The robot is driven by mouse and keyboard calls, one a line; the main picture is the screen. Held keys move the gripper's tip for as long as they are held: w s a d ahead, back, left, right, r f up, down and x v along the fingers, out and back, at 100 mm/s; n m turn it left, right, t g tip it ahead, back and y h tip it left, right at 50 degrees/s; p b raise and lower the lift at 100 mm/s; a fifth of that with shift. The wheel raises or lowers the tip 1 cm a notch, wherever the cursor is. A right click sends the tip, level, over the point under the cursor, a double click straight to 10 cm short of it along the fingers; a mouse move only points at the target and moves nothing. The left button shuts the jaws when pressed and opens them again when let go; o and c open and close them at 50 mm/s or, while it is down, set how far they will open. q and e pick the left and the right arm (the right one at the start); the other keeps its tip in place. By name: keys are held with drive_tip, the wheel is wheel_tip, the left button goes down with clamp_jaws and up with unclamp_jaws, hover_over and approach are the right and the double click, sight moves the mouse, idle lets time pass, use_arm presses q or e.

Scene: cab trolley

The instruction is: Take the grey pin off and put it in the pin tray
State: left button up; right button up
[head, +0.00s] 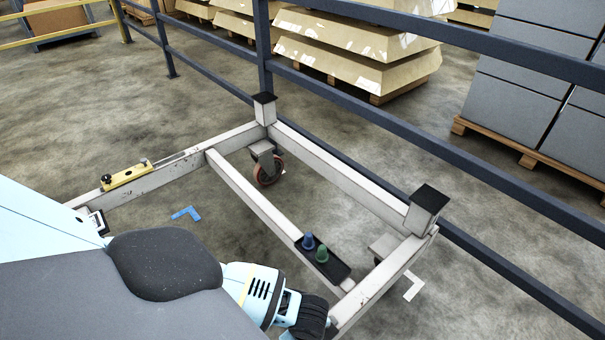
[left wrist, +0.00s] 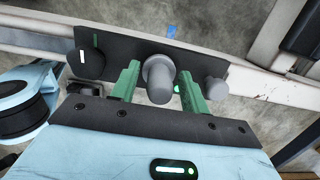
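The grey pin (left wrist: 158,82) stands out from a dark plate (left wrist: 120,48) in the left wrist view. It has a wide collar and a narrower rounded end. My left gripper (left wrist: 158,92) is open, with its green fingers on either side of the pin and narrow gaps visible. In the head view the pin tray (head: 336,270) is a small black tray on the trolley's middle rail, holding a blue pin (head: 308,242) and a green pin (head: 322,254). My left gripper and the grey pin do not show in the head view.
A smaller grey knob (left wrist: 215,88) sits right of the pin on the plate. The trolley frame (head: 335,175) has black-capped corner posts. A yellow block (head: 128,176) lies on its left rail. A dark blue railing (head: 420,148) runs behind the trolley.

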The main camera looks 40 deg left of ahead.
use_arm(q)
clamp_jaws()
drive_tip(key=shift+r, duration=0.15)
drive_tip(key=shift+r+p, duration=0.3)
drive_tip(key=shift+r, duration=0.35)
drive_tip(key=shift+s+r+p, duration=0.2)
drive_tip(key=shift+r+p, duration=0.2)
drive_tip(key=shift+r, duration=0.75)
drive_tip(key=s+a+r+p, duration=0.1)
drive_tip(key=s+a, duration=0.2)
drive_tip(key=s, duration=1.2)
drive_tip(key=shift+s, duration=0.2)
